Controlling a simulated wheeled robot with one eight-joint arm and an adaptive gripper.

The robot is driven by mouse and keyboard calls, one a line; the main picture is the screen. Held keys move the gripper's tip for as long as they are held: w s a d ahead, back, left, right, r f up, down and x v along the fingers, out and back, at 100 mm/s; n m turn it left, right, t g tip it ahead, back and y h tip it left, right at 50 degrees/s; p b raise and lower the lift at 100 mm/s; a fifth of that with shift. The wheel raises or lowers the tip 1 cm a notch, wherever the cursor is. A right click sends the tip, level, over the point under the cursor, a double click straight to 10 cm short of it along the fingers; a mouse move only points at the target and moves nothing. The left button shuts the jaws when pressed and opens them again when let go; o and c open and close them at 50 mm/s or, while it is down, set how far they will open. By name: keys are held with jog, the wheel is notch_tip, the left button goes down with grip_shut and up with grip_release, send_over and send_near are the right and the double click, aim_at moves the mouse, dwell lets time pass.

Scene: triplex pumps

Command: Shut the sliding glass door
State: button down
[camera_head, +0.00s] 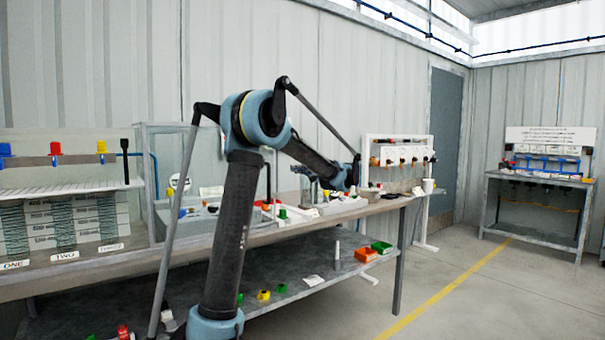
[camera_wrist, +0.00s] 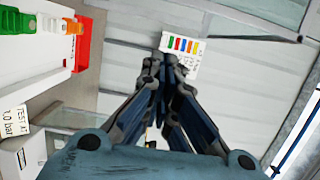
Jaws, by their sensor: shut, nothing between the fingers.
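A glass-walled enclosure (camera_head: 163,152) stands on the bench in the head view, left of my raised arm. Its clear panels make it hard to tell which one is the sliding door and how far it stands open. My arm hides part of its right side. My gripper (camera_wrist: 160,68) is shut and empty in the wrist view, its fingers together in front of a pale surface and a small white card with coloured stripes (camera_wrist: 180,46). In the head view my gripper end is small and partly lost among bench items, right of the enclosure.
The workbench (camera_head: 262,237) holds small parts, with coloured bins (camera_head: 366,254) on its lower shelf. A white-panelled rack (camera_head: 62,215) stands at left. Another bench (camera_head: 540,180) stands at the far right. The floor at right is clear, with a yellow line.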

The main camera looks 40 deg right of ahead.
jog(key=w+a, duration=0.3)
jog(key=a, duration=0.2)
jog(key=shift+w, duration=0.25)
jog(key=shift+s, duration=0.1)
